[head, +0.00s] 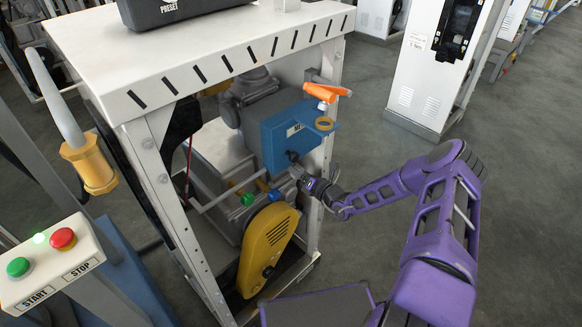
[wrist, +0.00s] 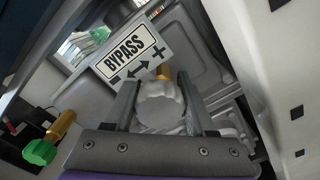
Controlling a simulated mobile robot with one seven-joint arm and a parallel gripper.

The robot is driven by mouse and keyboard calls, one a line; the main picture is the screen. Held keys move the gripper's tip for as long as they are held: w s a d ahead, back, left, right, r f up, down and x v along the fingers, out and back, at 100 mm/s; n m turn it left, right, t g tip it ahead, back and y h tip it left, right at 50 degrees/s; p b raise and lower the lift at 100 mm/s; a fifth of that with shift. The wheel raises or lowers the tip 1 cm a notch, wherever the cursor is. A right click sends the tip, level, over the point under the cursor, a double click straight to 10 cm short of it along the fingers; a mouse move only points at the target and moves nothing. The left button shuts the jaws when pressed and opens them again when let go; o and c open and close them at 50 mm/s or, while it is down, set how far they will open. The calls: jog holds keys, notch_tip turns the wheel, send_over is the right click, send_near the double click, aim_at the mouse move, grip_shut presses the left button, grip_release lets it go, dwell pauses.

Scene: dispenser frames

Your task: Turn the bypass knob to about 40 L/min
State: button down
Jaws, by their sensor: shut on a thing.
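The bypass knob (wrist: 160,106) is a pale grey, scalloped knob on a brass stem. In the wrist view it sits between the two fingers of my gripper (wrist: 158,100), which is shut on it. A white BYPASS label (wrist: 130,58) with minus, plus and a double arrow stands just behind it. In the head view my gripper (head: 300,176) reaches into the open right side of the dispenser frame (head: 160,185), below the blue meter box (head: 285,135). I cannot make out the bypass knob in the head view. No L/min reading is legible.
A green knob (head: 247,199) and a blue knob (head: 273,195) sit left of my gripper in the head view. A yellow guard (head: 267,248) is below, and an orange-handled part (head: 327,91) above. A frame post flanks the opening. Open floor lies right.

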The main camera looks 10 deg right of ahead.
jog(key=m, duration=0.6)
jog(key=shift+f, duration=0.15)
jog(key=shift+m, duration=0.3)
jog(key=shift+c, duration=1.2)
grip_release()
jog(key=p+v, duration=0.1)
jog(key=v, duration=1.6)
jog(key=shift+s, duration=0.2)
jog(key=shift+d+p, duration=0.15)
jog(key=shift+p, duration=0.15)
